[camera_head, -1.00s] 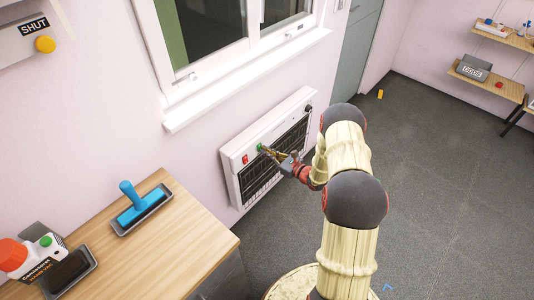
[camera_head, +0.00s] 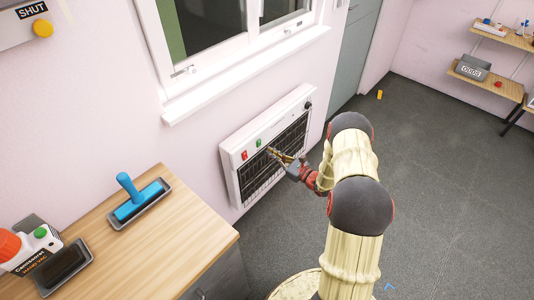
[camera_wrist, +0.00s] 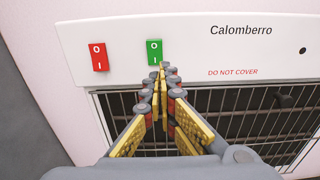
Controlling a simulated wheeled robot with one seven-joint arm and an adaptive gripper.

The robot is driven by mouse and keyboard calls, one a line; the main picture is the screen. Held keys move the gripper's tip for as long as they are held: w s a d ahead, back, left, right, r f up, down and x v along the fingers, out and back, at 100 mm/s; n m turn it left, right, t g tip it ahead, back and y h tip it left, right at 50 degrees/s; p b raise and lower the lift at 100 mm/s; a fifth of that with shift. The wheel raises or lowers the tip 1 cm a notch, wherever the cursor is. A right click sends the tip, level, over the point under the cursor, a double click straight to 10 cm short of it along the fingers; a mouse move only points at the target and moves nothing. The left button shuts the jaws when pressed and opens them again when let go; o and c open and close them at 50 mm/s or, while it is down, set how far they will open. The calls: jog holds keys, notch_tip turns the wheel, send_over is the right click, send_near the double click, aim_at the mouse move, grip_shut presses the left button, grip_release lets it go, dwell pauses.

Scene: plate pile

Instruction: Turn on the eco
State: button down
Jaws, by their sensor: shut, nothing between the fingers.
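A white wall heater (camera_head: 235,149) hangs below the window; its name Calomberro and the words DO NOT COVER show in the wrist view. A green rocker switch (camera_head: 258,142) and a red rocker switch (camera_head: 244,155) sit on its top panel. In the wrist view the green switch (camera_wrist: 154,52) and the red switch (camera_wrist: 98,57) both carry O and I marks. I see no eco label, and cannot tell which way either rocker is tipped. My gripper (camera_wrist: 163,68) is shut and empty, its tips just below and right of the green switch, apart from it in the head view.
A dark wire grille (camera_wrist: 230,110) covers the heater below the panel. A round dark knob (camera_head: 307,106) is at its far right end. A wooden counter (camera_head: 190,225) with a blue-handled tool (camera_head: 135,205) stands at lower left. The floor to the right is mostly clear.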

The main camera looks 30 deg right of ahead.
jog(key=f+p+v, duration=0.1)
jog(key=p+v, duration=0.1)
jog(key=v, duration=0.8)
jog(key=shift+d+f, duration=0.15)
jog(key=shift+w, duration=0.1)
